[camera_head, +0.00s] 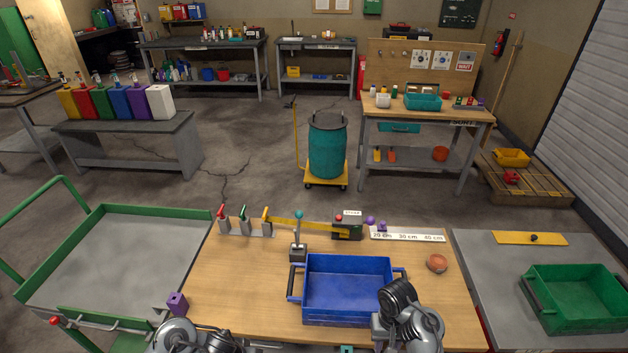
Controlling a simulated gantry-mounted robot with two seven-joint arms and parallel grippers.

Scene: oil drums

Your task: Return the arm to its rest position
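My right gripper (381,333) shows at the bottom, right of centre, by the front right corner of a blue tray (347,318). My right arm's dark ringed joint covers part of that corner. Whether the gripper's fingers are open or shut, or hold anything, cannot be made out. A part of my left arm shows at the bottom edge, left of centre, near a purple block (177,303). My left gripper is not visible there.
The wooden table (235,290) carries small levers, a yellow bar (297,222), a scale strip (407,235) and an orange-brown round object (437,263). A green-railed cart (120,250) stands left. A green tray (575,314) sits right. A teal drum (327,148) stands on a yellow dolly behind.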

